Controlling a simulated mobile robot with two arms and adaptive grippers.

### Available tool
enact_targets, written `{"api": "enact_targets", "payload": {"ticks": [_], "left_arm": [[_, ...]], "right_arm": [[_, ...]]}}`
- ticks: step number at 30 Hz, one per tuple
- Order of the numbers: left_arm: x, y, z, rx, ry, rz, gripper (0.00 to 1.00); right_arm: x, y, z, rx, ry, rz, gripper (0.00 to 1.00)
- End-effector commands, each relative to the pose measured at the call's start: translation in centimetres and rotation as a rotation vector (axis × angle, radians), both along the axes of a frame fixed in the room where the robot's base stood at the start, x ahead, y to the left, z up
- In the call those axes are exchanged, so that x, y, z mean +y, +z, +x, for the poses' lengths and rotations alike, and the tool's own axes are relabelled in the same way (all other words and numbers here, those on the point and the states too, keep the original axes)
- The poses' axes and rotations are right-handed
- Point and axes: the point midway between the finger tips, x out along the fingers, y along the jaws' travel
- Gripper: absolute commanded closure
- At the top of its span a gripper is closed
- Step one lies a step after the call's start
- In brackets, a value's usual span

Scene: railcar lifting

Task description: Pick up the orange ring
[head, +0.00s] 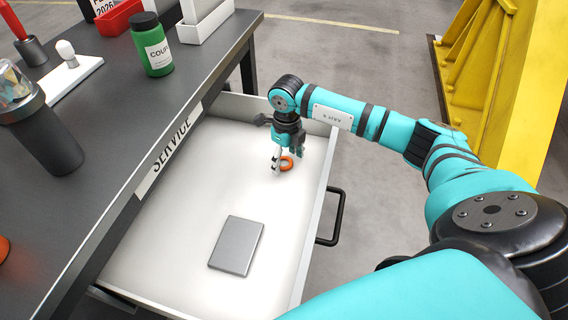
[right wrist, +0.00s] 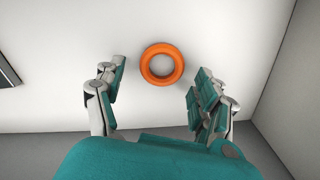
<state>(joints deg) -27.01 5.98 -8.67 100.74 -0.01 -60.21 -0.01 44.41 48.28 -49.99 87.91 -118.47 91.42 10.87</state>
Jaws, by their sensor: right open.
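The orange ring (head: 286,163) lies flat on the white floor of the open drawer (head: 190,200), toward its far right part. My right gripper (head: 287,160) points down into the drawer right at the ring, its fingers partly hiding it. In the right wrist view the ring (right wrist: 162,64) is whole and lies in line with the gap between the two open fingers (right wrist: 160,90), a little past their tips. No finger visibly touches it. My left gripper is not in view.
A grey flat box (head: 237,245) lies in the drawer's near part. The drawer's right wall with a black handle (head: 333,218) borders it. The dark workbench (head: 90,130) at left holds a green bottle (head: 151,45). A yellow structure (head: 505,80) stands at right.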

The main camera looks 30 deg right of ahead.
Motion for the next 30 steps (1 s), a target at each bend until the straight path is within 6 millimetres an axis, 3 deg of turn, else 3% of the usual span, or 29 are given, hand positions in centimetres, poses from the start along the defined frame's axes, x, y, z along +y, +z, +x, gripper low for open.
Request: {"api": "enact_targets", "payload": {"ticks": [8, 18, 26, 30], "left_arm": [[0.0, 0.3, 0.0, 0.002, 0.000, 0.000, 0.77], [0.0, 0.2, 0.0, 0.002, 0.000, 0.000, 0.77], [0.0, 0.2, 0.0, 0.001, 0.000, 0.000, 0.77], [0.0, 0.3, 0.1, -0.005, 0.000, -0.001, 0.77]], "right_arm": [[0.0, -0.6, 0.0, -0.001, 0.002, 0.000, 0.29], [0.0, -0.6, 0.0, -0.001, 0.001, 0.000, 0.73], [0.0, -0.5, 0.0, -0.001, 0.001, -0.001, 0.74], [0.0, 0.9, 0.1, -0.004, 0.000, 0.000, 0.74]]}}
